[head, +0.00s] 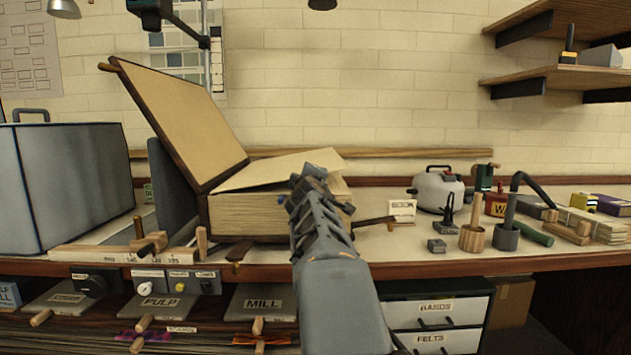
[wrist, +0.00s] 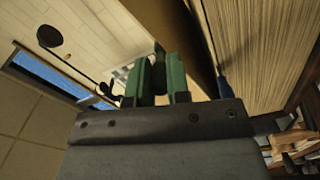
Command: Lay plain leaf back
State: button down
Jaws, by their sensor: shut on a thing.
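A large thick book (head: 262,215) lies open on the bench, its page block toward the right. Its cover (head: 180,110) stands tilted up and back at the left. The plain leaf (head: 270,170) is lifted at its right side, sloping up from the spine above the block. My gripper (head: 312,182) is at the leaf's raised right edge, and my arm hides part of the block's front. In the wrist view the green fingers (wrist: 157,82) are shut on the leaf (wrist: 183,35); the exact contact is hard to see. The page block (wrist: 262,50) is to the right.
A grey box (head: 70,185) stands at the left. A ruler-like strip with wooden handles (head: 120,254) lies before the book. Shelves (head: 560,80) hang upper right.

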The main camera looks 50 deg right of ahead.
jog(key=shift+f, duration=0.45)
jog(key=c, duration=1.1)
grip_release()
jog(key=v, duration=1.4)
jog(key=shift+w+r, duration=0.1)
jog(key=shift+r, duration=0.05)
